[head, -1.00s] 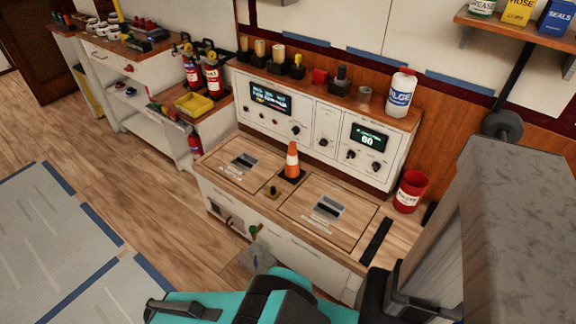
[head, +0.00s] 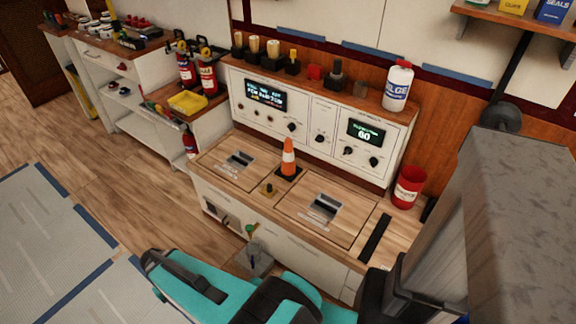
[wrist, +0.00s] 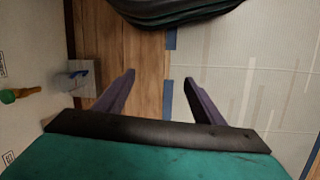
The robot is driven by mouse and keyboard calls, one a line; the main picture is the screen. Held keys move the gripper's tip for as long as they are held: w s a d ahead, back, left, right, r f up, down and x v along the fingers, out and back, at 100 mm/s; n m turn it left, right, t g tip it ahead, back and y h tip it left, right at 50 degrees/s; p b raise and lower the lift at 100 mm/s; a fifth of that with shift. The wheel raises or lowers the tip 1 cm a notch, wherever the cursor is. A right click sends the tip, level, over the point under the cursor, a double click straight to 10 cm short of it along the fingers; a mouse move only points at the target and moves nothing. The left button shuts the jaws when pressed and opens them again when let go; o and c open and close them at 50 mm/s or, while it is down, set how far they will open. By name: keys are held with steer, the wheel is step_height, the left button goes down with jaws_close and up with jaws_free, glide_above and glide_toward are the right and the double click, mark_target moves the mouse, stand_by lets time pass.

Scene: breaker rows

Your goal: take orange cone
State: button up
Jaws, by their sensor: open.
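The orange cone (head: 288,158) has a white band and a dark square base. It stands upright on the wooden counter (head: 222,148), between two inset panels and in front of the white control console. My gripper shows in the wrist view (wrist: 160,90), with its two dark fingers spread wide and nothing between them. It points down over the wood floor and pale mat, beside the cabinet front. The cone is not in the wrist view. In the head view my teal arm is at the bottom, below and in front of the counter, well apart from the cone; the fingertips cannot be made out there.
The control console (head: 312,125) rises behind the cone, with a white bottle (head: 397,88) on top. A red cup (head: 408,187) is at right. A grey box (head: 260,262) juts from the cabinet front.

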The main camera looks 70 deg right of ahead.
steer(key=w+d+r+m+t+h+b, duration=0.1)
steer(key=w+d+r+m, duration=0.15)
steer(key=d, duration=0.55)
steer(key=w+d+r+m+t+b, duration=0.15)
steer(key=w+d, duration=0.25)
steer(key=d, duration=0.5)
steer(key=m+h+b, duration=0.5)
steer(key=m+h, duration=0.1)
steer(key=m, duration=0.4)
glide_toward(285, 150)
steer(key=shift+d+r, duration=0.15)
steer(key=b+x, duration=0.1)
steer(key=x, duration=0.7)
steer(key=shift+f, duration=0.35)
